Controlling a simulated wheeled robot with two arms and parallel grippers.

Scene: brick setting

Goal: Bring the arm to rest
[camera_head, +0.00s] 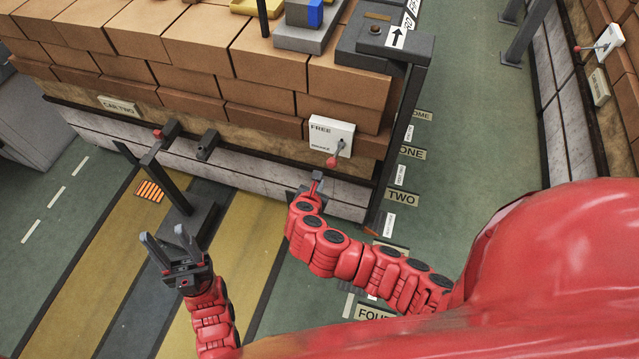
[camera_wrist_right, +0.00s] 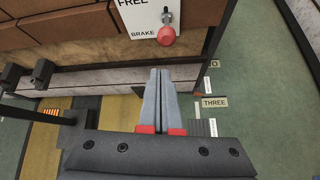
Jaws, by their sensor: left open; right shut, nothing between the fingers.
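My right arm is the red jointed one in the middle of the head view, and its gripper (camera_head: 317,178) is just below the white FREE/BRAKE box (camera_head: 322,128). In the right wrist view its two fingers (camera_wrist_right: 160,70) are shut together with nothing between them. The box's red lever knob (camera_wrist_right: 167,36) hangs low beside the word BRAKE, apart from the fingertips. The same knob (camera_head: 332,162) shows above the gripper in the head view. My left gripper (camera_head: 166,236) is open and empty at the lower left, its fingers pointing up.
A dark post on a base (camera_head: 182,222) stands close behind my left gripper. A brick-loaded car (camera_head: 190,65) fills the back, with dark buffers (camera_head: 207,144) on its side. Green floor with number plates (camera_head: 402,198) lies open to the right. Another lever box (camera_head: 608,42) is at far right.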

